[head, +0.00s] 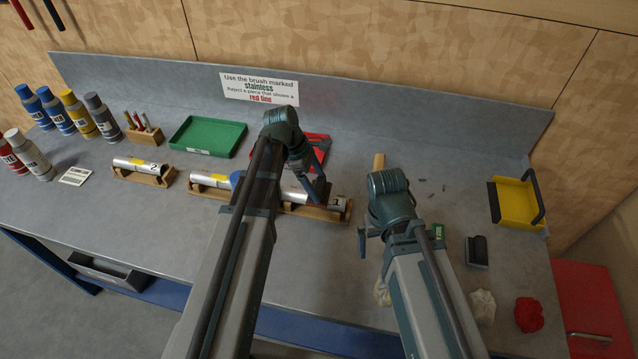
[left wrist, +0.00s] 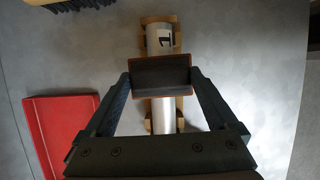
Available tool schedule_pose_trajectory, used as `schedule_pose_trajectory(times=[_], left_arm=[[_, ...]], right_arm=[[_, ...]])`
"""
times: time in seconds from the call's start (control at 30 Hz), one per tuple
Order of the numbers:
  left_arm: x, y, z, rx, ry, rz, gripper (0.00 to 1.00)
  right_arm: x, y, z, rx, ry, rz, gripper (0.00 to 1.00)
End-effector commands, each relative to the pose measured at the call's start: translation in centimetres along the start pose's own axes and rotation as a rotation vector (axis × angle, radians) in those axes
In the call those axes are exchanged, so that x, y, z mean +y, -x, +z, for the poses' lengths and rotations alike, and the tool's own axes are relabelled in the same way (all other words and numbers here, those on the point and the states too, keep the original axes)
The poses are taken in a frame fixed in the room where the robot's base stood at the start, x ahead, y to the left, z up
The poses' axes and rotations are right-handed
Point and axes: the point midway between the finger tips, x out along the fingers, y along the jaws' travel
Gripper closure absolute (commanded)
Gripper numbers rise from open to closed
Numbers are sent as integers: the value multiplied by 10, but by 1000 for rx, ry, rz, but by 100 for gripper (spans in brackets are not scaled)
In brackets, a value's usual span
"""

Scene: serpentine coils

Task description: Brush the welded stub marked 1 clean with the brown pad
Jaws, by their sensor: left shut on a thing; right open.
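The welded stub marked 1 (head: 337,202) is a silver tube lying in a wooden cradle at the middle of the bench. In the left wrist view its marked end (left wrist: 160,38) is at the top. My left gripper (head: 318,188) is over this stub, shut on the brown pad (left wrist: 162,77). The pad lies across the tube just below the mark and hides the part under it. I cannot tell whether the pad touches the tube. My right gripper (head: 363,234) is open and empty, right of the stub and above the bench.
A red tray (head: 320,143) lies behind the stub, with a wooden-handled brush (head: 379,162) to its right. Tube 2 (head: 140,164) and a green tray (head: 208,136) are left. A yellow bin (head: 513,203), a dark block (head: 477,251) and cloths (head: 528,314) are right.

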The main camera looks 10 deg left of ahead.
Motion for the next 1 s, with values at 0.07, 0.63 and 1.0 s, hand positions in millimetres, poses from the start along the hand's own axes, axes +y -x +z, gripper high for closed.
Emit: schedule_pose_trajectory(times=[0.07, 0.63, 1.0], left_arm=[[0, 1, -5, 2, 1, 1, 53], [1, 8, -21, 7, 2, 1, 53], [1, 12, -28, 4, 0, 0, 53]], right_arm=[[0, -1, 0, 0, 0, 0, 0], [0, 0, 0, 0, 0, 0, 0], [0, 0, 0, 0, 0, 0, 0]])
